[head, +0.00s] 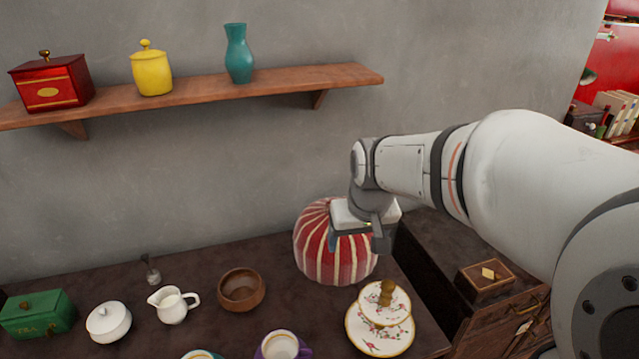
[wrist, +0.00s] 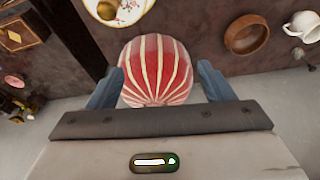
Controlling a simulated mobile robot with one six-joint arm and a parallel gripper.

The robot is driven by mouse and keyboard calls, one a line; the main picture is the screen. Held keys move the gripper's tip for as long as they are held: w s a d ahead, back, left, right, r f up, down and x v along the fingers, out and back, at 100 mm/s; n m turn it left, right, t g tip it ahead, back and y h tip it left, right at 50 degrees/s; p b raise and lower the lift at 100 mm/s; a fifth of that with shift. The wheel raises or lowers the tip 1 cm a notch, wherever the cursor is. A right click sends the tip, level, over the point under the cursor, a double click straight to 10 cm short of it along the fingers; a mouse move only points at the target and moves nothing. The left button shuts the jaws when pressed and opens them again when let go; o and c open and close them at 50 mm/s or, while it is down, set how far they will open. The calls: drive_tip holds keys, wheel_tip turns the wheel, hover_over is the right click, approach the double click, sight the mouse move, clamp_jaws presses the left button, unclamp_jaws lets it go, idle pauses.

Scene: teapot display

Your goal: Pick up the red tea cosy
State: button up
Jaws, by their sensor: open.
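The red tea cosy (head: 318,255), striped with cream, stands at the back of the dark table near the wall. My gripper (head: 358,240) is over it in the head view and hides part of its upper right side. In the wrist view the cosy (wrist: 157,68) lies between the two blue fingers of my gripper (wrist: 158,85), one on each side. The jaws are open. I cannot tell whether either finger touches the cosy.
A tiered floral stand (head: 378,335) is in front of the cosy, and a wooden bowl (head: 241,290) is to its left. A white jug (head: 174,305), white sugar bowl (head: 108,322) and green tin (head: 37,314) are farther left. A shelf (head: 210,95) hangs above.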

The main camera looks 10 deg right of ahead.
drive_tip(key=shift+n+t, duration=0.6)
drive_tip(key=shift+n, duration=0.1)
drive_tip(key=w+f+p, duration=0.1)
drive_tip(key=w+f, duration=0.1)
drive_tip(key=w, duration=0.6)
drive_tip(key=w+f, duration=0.2)
drive_tip(key=w, duration=0.6)
drive_tip(key=w+d+f+p, duration=0.1)
drive_tip(key=w+f, duration=0.1)
drive_tip(key=w, duration=0.6)
drive_tip(key=shift+f+p, duration=0.2)
drive_tip(key=shift+p, duration=0.15)
drive_tip(key=x, duration=0.2)
drive_tip(key=w+p+x, duration=0.1)
drive_tip(key=x, duration=0.1)
drive_tip(key=shift+d+r, duration=0.1)
drive_tip(key=shift+d, duration=0.1)
drive_tip(key=shift+w+f, duration=0.15)
drive_tip(key=shift+f, duration=0.3)
drive_tip(key=shift+c, duration=0.4)
drive_tip(key=c, duration=1.1)
drive_tip(key=shift+r, duration=0.1)
drive_tip(key=shift+c, duration=0.2)
